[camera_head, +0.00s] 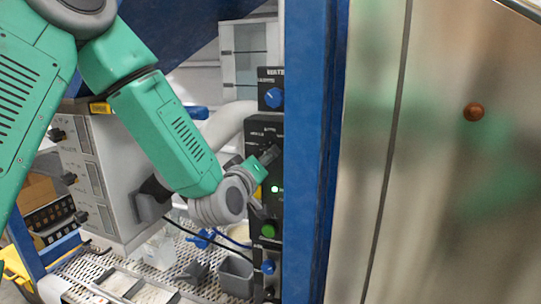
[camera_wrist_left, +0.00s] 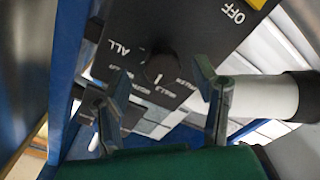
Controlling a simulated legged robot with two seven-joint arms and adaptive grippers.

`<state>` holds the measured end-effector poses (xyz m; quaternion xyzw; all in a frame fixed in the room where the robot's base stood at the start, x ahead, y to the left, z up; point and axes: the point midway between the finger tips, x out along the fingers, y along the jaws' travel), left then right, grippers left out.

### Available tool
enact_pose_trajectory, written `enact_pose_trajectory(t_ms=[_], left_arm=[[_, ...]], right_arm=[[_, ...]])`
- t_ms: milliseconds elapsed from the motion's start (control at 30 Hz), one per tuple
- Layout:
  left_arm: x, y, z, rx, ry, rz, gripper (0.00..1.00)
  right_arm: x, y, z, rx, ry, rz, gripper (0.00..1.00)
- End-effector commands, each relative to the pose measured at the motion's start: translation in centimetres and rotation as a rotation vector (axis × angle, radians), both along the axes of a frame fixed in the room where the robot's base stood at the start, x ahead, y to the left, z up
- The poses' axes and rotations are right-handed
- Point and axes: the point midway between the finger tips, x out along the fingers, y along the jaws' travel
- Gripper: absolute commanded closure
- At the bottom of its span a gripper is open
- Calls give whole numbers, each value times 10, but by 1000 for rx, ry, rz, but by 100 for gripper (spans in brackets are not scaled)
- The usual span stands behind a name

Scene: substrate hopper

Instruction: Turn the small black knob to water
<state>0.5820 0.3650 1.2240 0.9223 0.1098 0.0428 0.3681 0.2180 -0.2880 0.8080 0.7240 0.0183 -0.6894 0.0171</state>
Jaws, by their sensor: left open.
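The small black knob (camera_wrist_left: 160,70) is on a black panel with white lettering in the left wrist view. A short white mark shows on it; the small label it points at is too blurred to read, though "ALL" is legible beside it. My left gripper (camera_wrist_left: 160,78) is open, with one finger on each side of the knob; I cannot tell if either touches it. In the head view my left gripper (camera_head: 265,180) is at the black panel column, and its fingers and wrist hide the knob. My right gripper is not in view.
A blue knob (camera_head: 273,97) sits above and a green button (camera_head: 268,231) below on the column. A blue post (camera_head: 315,150) stands close right of it. A grey control box (camera_head: 95,165) is left, and a perforated tray (camera_head: 190,262) lies below. A white pipe (camera_wrist_left: 265,97) passes by the right finger.

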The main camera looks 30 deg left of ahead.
Motion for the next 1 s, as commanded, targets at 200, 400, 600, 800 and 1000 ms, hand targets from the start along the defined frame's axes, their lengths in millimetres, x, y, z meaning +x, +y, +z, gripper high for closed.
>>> enact_pose_trajectory(t_ms=[200, 400, 600, 800, 1000], left_arm=[[23, 0, 2, 3, -1, 1, 45], [28, -6, 3, 10, 1, 0, 45], [27, -3, 2, 7, 0, -1, 60], [27, 1, 3, 3, -6, -4, 95], [27, 2, 5, 5, -10, 3, 95]], right_arm=[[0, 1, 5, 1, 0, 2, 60], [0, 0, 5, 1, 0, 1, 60], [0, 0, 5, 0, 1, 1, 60], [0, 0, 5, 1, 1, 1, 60], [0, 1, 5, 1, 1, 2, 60]])
